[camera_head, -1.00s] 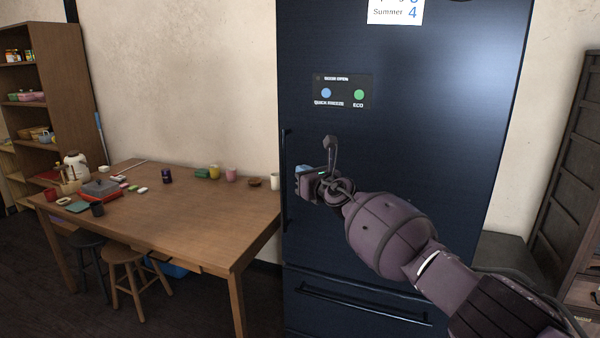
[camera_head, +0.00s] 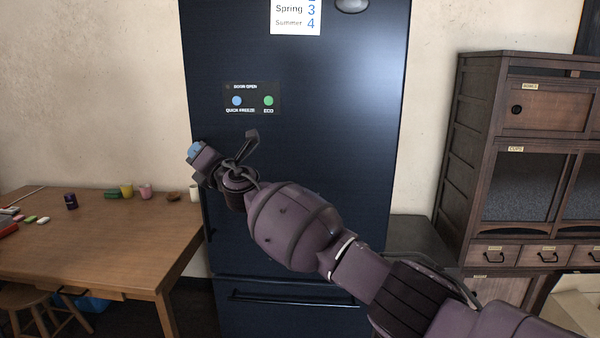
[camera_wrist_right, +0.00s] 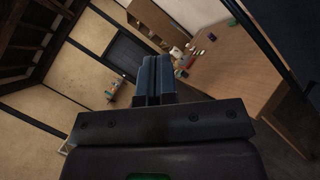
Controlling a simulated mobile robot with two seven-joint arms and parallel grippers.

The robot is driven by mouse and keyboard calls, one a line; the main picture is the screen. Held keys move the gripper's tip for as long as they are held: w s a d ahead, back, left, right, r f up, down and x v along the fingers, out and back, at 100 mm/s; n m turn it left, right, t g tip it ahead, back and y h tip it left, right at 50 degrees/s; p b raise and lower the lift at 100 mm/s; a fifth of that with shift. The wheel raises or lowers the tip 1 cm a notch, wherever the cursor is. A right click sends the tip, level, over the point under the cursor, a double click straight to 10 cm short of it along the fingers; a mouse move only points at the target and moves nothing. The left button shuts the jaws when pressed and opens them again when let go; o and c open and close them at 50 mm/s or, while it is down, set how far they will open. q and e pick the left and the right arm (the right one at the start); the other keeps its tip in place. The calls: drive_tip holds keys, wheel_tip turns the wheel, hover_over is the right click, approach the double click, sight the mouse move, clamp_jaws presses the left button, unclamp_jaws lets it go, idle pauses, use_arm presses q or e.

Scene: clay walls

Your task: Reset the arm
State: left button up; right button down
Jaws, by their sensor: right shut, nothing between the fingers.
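My right arm reaches in from the lower right of the head view, in front of a dark blue fridge (camera_head: 330,130). My right gripper (camera_head: 194,149) is at the fridge's left edge, its blue fingertips pointing up and left. In the right wrist view the gripper's two blue fingers (camera_wrist_right: 155,78) are shut together with nothing between them. I cannot tell from the head view how far the gripper is from the fridge door. My left gripper is not in view.
A wooden table (camera_head: 130,245) with cups and small items stands left of the fridge; it also shows in the right wrist view (camera_wrist_right: 235,75). A stool (camera_head: 35,300) is at its front. A dark wooden cabinet (camera_head: 450,170) stands to the right. A control panel (camera_head: 252,98) is on the fridge.

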drive_tip(key=s+d+f+m+t+h, duration=0.1)
drive_tip(key=s+d+f+m+h, duration=0.25)
drive_tip(key=d+f+m, duration=0.55)
drive_tip(key=s+d+f+m+t+h, duration=0.1)
drive_tip(key=s+d+f+m+h, duration=0.3)
drive_tip(key=d+f+m, duration=0.6)
drive_tip(key=s+d+f+m+t+h, duration=0.1)
drive_tip(key=s+d+f+m+h, duration=0.1)
drive_tip(key=s+d+f+m, duration=0.7)
drive_tip(key=s+d+f+m+g+h, duration=0.2)
drive_tip(key=s+d+f, duration=0.5)
drive_tip(key=s, duration=0.2)
drive_tip(key=s+d+f+m+g+h, duration=0.2)
drive_tip(key=s+d+f+m, duration=0.1)
drive_tip(key=s+d+f, duration=0.4)
drive_tip(key=s+d+f+m+g+h, duration=0.2)
drive_tip(key=s+d+f, duration=0.5)
drive_tip(key=s, duration=0.6)
drive_tip(key=shift+d+m, duration=0.4)
drive_tip(key=shift+d, duration=0.4)
drive_tip(key=shift+s, duration=0.1)
